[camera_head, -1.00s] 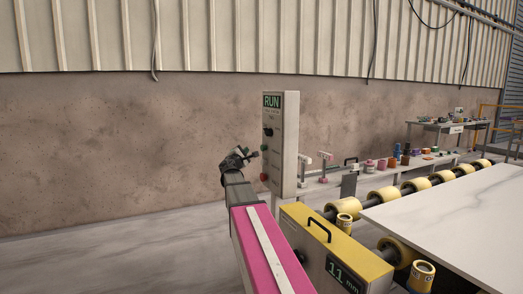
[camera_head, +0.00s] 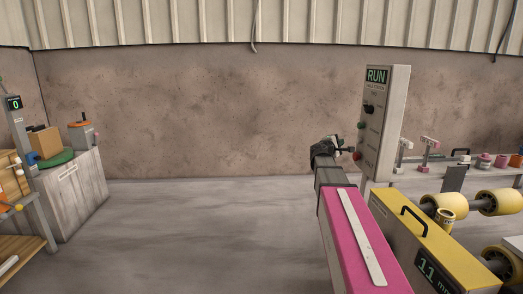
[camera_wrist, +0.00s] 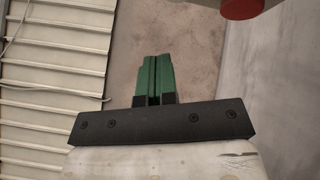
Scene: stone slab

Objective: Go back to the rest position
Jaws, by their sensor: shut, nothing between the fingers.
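My gripper (camera_wrist: 152,78) shows in the wrist view as two green fingers pressed together, with nothing between them. In the head view my gripper (camera_head: 346,149) is small and dark, just left of the control panel (camera_head: 381,125). The panel is a grey upright box with a lit RUN display, a black knob, a green button and a red button. In the head view the gripper end appears close to the red button (camera_head: 357,156); I cannot tell whether they touch. A red round part (camera_wrist: 242,7) shows at the top of the wrist view.
A yellow box (camera_head: 433,247) with a black handle and an 11 mm display stands at the right, beside yellow rollers (camera_head: 497,202). A grey cabinet (camera_head: 80,195) with a green disc and a cardboard box stands at the left. The floor (camera_head: 200,235) between is clear.

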